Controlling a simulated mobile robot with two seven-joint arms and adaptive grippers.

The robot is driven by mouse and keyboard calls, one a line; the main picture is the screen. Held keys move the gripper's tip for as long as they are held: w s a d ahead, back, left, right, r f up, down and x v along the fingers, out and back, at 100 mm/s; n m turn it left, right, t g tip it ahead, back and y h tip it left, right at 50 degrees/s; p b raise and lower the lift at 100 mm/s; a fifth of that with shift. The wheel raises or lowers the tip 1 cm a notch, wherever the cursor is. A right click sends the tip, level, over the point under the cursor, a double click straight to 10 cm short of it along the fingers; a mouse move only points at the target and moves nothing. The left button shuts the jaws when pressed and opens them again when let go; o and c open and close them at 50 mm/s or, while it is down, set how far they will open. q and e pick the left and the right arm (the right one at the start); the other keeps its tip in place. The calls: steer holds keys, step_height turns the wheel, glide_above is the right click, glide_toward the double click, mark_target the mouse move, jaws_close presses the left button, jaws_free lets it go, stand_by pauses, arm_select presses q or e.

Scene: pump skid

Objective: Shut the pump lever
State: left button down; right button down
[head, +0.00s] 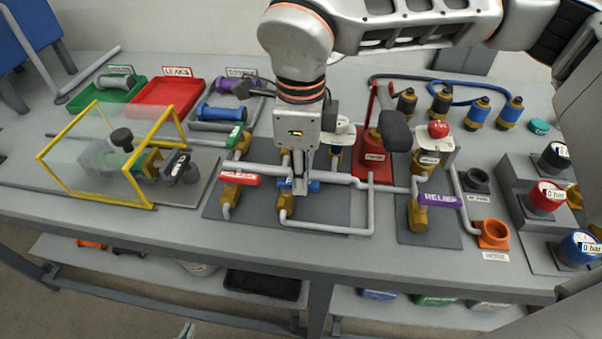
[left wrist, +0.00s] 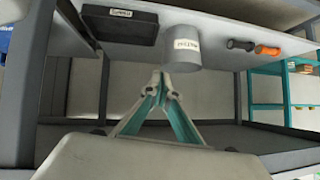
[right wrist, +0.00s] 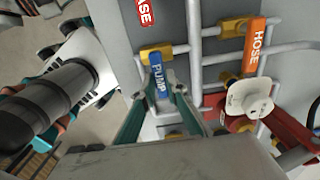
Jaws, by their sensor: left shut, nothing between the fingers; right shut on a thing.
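The pump lever is a blue handle lettered PUMP (right wrist: 157,85) in the right wrist view, with its brass valve body (right wrist: 156,52) beside it. In the head view parts of the blue lever (head: 314,186) show on either side of my right gripper (head: 300,190). My right gripper (right wrist: 160,92) is shut on this lever, its teal fingers on either side of it. My left gripper (left wrist: 160,76) is shut and empty, low in front of the bench's lower shelf.
A red RELEASE lever (head: 240,178) is left of the pump lever, and a purple RELIEF lever (head: 438,200) is to the right. An orange HOSE lever (right wrist: 255,45) and grey pipes (head: 330,229) are close by. A yellow-framed clear guard (head: 125,205) stands left.

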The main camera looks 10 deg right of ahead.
steer(key=c, duration=2)
jaws_free()
step_height(320, 180, up, 12)
steer(key=shift+r, duration=0.1)
